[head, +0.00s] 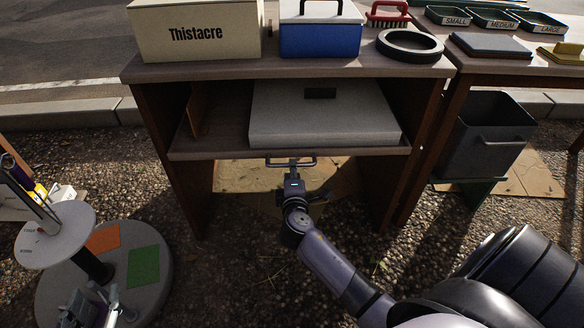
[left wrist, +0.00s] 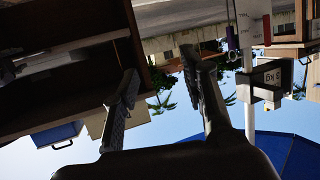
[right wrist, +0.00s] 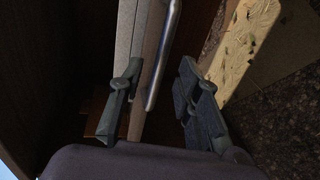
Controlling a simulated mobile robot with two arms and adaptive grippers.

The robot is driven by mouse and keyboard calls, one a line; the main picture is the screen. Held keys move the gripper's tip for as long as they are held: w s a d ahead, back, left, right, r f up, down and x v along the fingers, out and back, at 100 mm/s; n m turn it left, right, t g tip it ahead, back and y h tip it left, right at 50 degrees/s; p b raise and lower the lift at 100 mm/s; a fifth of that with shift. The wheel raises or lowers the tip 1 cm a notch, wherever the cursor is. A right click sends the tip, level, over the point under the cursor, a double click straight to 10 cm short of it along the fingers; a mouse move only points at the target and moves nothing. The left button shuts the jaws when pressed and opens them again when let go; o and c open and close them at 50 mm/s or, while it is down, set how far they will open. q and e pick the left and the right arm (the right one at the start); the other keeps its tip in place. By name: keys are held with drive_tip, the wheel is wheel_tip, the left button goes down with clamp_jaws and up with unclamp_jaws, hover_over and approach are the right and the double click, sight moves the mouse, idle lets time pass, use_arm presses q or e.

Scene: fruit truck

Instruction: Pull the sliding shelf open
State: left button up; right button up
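The sliding shelf (head: 215,153) is a brown board under the table top, with a metal handle (head: 310,163) on its front edge. Its front sits about level with the table's front. My right gripper (head: 291,164) is at the handle. In the right wrist view its fingers (right wrist: 160,68) are open, on either side of the handle bar (right wrist: 170,35) and the shelf's edge; whether they touch is unclear. My left gripper (head: 95,294) is low at the left, away from the shelf. In the left wrist view its fingers (left wrist: 161,73) are open and empty.
A flat grey case (head: 325,125) lies on the shelf. A Thistacre box (head: 195,35), blue box (head: 320,40), brush and black ring stand on the table top. A round stand (head: 60,290) is at left, a grey bin (head: 490,135) at right. Gravel before the shelf is open.

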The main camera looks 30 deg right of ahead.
use_arm(q)
drive_tip(key=shift+w+d+r+t+h+b, duration=0.1)
drive_tip(key=shift+w+d+r+t+h, duration=0.1)
drive_tip(key=shift+r+t, duration=0.4)
drive_tip(key=shift+w+d+r+t+h+b, duration=0.15)
drive_tip(key=shift+w+r+t, duration=0.15)
drive_tip(key=shift+r, duration=0.55)
drive_tip(key=shift+w+d+r+t+h+b, duration=0.1)
drive_tip(key=shift+w+d+r+t, duration=0.05)
drive_tip(key=shift+r+t, duration=0.45)
use_arm(e)
drive_tip(key=shift+x, duration=1.95)
drive_tip(key=shift+c, duration=0.5)
clamp_jaws()
